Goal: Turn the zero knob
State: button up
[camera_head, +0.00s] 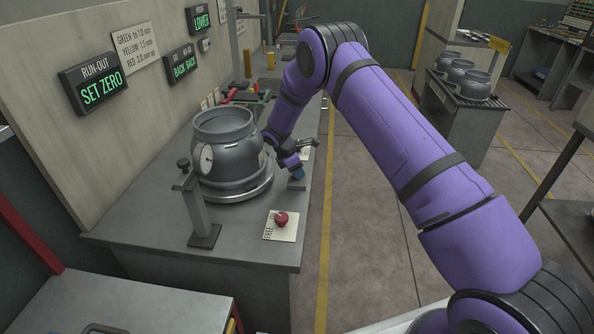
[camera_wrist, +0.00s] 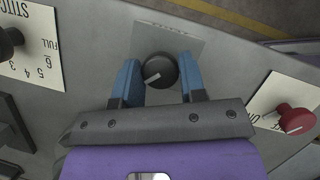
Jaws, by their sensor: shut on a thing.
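My gripper (camera_wrist: 159,63) is shut on a round black knob (camera_wrist: 160,71), with one blue finger at each side of it. The knob has a white pointer line that points down and left in the wrist view. It sits on a pale grey plate (camera_wrist: 160,38) whose label I cannot read. In the head view my gripper (camera_head: 297,172) is low over the bench beside the grey cylinder (camera_head: 225,150), and the knob is hidden. A lit sign (camera_head: 93,83) reads RUN-OUT, SET ZERO.
A red knob (camera_head: 281,218) on a FREE plate stands at the bench's front. A dial gauge (camera_head: 206,158) on a post touches or nearly touches the cylinder. Another black knob (camera_wrist: 10,41) is on a STITCH plate. Open floor (camera_head: 365,250) lies right of the bench.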

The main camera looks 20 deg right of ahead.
jog(key=o, duration=0.9)
jog(key=v, duration=1)
jog(key=shift+a+r, duration=0.25)
jog(key=shift+r, duration=0.1)
